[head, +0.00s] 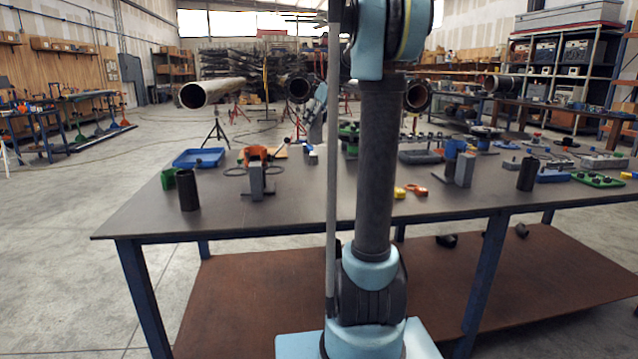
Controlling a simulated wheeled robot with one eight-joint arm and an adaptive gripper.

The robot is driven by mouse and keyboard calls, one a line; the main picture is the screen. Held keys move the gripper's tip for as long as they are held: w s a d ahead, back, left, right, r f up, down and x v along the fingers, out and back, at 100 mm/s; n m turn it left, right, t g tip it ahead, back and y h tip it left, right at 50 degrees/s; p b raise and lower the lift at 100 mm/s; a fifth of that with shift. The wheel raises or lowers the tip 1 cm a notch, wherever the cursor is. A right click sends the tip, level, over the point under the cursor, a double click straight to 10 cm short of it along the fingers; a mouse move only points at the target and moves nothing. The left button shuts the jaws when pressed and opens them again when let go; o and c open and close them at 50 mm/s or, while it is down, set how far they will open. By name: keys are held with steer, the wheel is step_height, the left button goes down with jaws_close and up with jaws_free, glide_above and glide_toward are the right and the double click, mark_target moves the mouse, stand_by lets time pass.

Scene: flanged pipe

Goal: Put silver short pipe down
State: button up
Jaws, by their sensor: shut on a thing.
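My arm stands in front of the table (290,205) and reaches over it. My gripper (315,132) shows small and dark over the far part of the table, below a pale blue wrist link and partly hidden by a thin upright grey bar. It is shut on the silver short pipe, but the pipe's outline is too small and covered to make out. I cannot tell how far it is above the tabletop.
A blue tray (198,157), a black cylinder (188,190), a green part (168,179) and an orange clamp by a grey block (257,183) stand left. A blue clamp, another grey block (465,170) and several fittings stand right. The tabletop's front left is clear.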

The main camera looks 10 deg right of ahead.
mark_target(321, 138)
steer(key=f, duration=0.6)
steer(key=d+f, duration=0.1)
steer(key=f, duration=0.2)
steer(key=shift+s+d, duration=0.1)
steer(key=shift+s, duration=0.3)
steer(key=shift+f, duration=2.6)
steer(key=o, duration=1.3)
steer(key=shift+o, duration=0.2)
steer(key=v, duration=1.2)
steer(key=shift+d, duration=0.1)
